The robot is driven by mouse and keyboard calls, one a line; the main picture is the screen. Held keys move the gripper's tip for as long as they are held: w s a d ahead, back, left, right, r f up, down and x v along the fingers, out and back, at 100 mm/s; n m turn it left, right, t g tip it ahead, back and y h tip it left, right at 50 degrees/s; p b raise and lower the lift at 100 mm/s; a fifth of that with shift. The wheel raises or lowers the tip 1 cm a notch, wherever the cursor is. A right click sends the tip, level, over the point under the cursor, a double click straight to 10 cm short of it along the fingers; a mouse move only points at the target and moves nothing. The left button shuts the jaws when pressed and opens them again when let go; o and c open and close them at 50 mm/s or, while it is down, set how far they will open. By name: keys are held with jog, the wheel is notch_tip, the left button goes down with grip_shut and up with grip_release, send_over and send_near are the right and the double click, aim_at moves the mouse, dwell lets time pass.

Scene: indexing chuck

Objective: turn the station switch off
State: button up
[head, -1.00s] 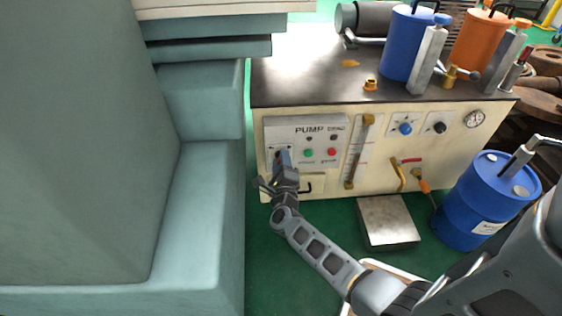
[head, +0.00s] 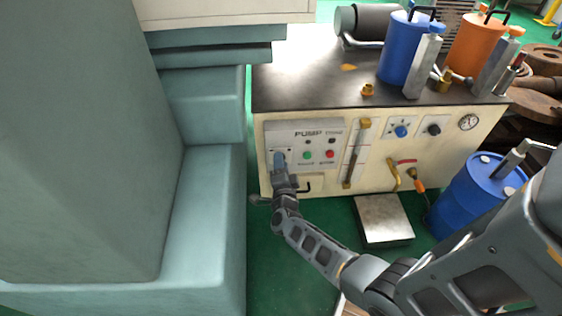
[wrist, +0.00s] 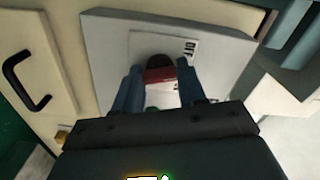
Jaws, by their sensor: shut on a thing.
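The station switch (wrist: 160,74), a dark knob with a red face, sits on the pale plate of the pump panel in the wrist view. My gripper (wrist: 158,82) has its two blue-grey fingers on either side of the switch and is shut on it. In the head view my gripper (head: 280,160) is at the left end of the pump panel (head: 322,133) and hides the switch. A small printed label (wrist: 184,52) is beside the switch. I cannot tell the switch's exact setting.
A green button (head: 307,155) and a red button (head: 330,154) are just right of my gripper. A black handle (head: 305,187) is below the panel. A large teal machine body (head: 205,220) stands close on the left. A blue drum (head: 465,195) stands at the right.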

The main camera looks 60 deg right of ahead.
jog(key=shift+n+p, duration=0.35)
jog(key=shift+n, duration=0.75)
jog(key=shift+f, duration=0.1)
jog(key=o, duration=1.1)
jog(key=shift+c, duration=0.2)
jog(key=p+v, duration=0.2)
jog(key=v, duration=0.5)
jog(key=shift+s+a, duration=0.2)
jog(key=shift+a, duration=0.15)
